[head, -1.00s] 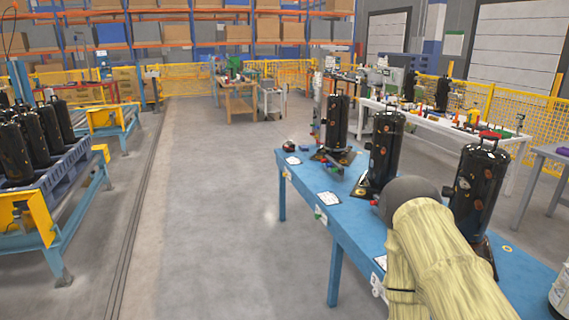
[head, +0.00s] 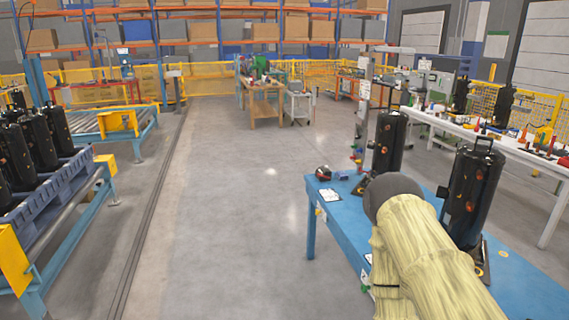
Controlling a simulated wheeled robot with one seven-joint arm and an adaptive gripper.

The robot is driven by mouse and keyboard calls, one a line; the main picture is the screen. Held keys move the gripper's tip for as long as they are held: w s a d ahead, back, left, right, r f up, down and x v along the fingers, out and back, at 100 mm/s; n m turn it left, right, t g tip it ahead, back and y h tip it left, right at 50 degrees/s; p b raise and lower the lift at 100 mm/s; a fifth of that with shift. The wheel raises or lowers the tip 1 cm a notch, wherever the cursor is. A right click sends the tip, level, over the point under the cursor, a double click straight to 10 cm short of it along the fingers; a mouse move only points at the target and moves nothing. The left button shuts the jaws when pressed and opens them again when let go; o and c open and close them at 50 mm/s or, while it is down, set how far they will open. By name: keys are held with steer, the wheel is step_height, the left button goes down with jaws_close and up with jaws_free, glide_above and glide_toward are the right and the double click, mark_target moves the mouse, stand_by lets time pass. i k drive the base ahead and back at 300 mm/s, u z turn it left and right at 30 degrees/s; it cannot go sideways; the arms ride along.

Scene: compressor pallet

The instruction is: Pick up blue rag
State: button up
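I cannot make out a blue rag for certain in the head view. A small bluish item (head: 340,176) lies at the far end of the blue table (head: 345,225), too small to identify. My arm, in a pale yellow sleeve with a dark rounded part, covers much of the table's near part. My gripper's fingers are not in view.
Two black compressors (head: 472,195) (head: 388,142) stand on the blue table, beside a red-and-black item (head: 323,172) and a white sheet (head: 330,195). Left is a blue pallet (head: 60,190) with black compressors on a conveyor. The grey floor (head: 225,200) between is clear.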

mark_target(343, 175)
steer(key=z, duration=0.1)
steer(key=i, duration=1.65)
steer(key=z, duration=0.2)
